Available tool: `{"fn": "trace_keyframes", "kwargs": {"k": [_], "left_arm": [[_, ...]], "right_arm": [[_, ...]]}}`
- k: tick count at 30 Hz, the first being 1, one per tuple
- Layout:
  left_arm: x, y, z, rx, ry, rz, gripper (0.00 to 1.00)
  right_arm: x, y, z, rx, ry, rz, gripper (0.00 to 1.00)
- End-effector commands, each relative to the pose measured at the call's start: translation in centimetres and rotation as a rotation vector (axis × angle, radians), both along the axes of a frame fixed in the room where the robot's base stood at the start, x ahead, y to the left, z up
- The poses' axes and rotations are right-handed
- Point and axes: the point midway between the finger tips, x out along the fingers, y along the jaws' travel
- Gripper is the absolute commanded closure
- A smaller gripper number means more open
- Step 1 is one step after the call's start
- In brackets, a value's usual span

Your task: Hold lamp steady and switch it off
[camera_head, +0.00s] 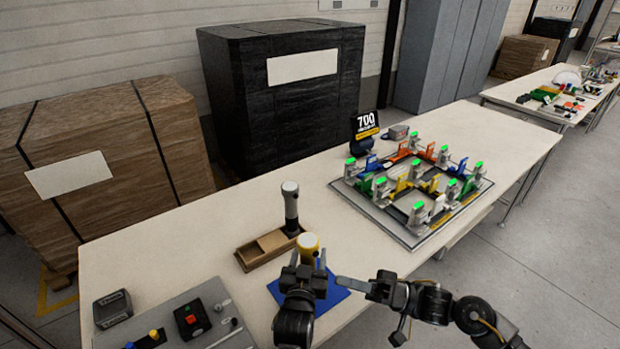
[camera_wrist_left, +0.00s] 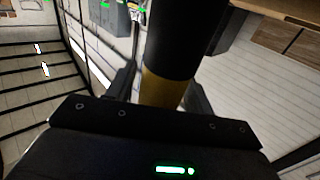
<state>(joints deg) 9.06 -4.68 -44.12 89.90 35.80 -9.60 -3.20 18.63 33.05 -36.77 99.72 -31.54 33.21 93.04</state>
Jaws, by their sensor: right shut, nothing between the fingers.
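The lamp (camera_head: 308,246) is a yellow upright cylinder with a pale round top, standing over a blue mat (camera_head: 336,292). My left gripper (camera_head: 304,266) is at the lamp from the near side and hides its lower part. In the left wrist view the lamp (camera_wrist_left: 166,90) shows as a black and yellow cylinder between the fingers, which sit close on both sides of it. My right gripper (camera_head: 347,283) is shut and empty, just right of the lamp, with its fingertips pointing left toward it. I cannot see a switch on the lamp.
A wooden tray (camera_head: 248,260) with a grey-black cylinder (camera_head: 291,207) standing at it is behind the lamp. A grey panel with a red button (camera_head: 191,320) lies front left. A board of coloured fixtures (camera_head: 410,243) and a "700" display (camera_head: 365,128) are at right. The table's left middle is clear.

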Motion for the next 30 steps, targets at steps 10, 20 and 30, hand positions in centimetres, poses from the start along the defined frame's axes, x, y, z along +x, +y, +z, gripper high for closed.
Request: {"fn": "trace_keyframes", "kwargs": {"k": [10, 20, 30], "left_arm": [[-0.1, 0.0, 0.0, 0.0, 0.0, 0.0, 0.38], [-4.9, 0.8, -0.2, -0.002, 0.003, 0.0, 0.38], [-10.8, 1.7, -0.1, -0.001, 0.002, 0.0, 0.38]], "right_arm": [[0.0, 0.0, 0.0, 0.0, 0.0, 0.0, 1.0], [0.0, 0.0, 0.0, 0.0, 0.0, 0.0, 1.0], [0.0, 0.0, 0.0, 0.0, 0.0, 0.0, 1.0]]}}
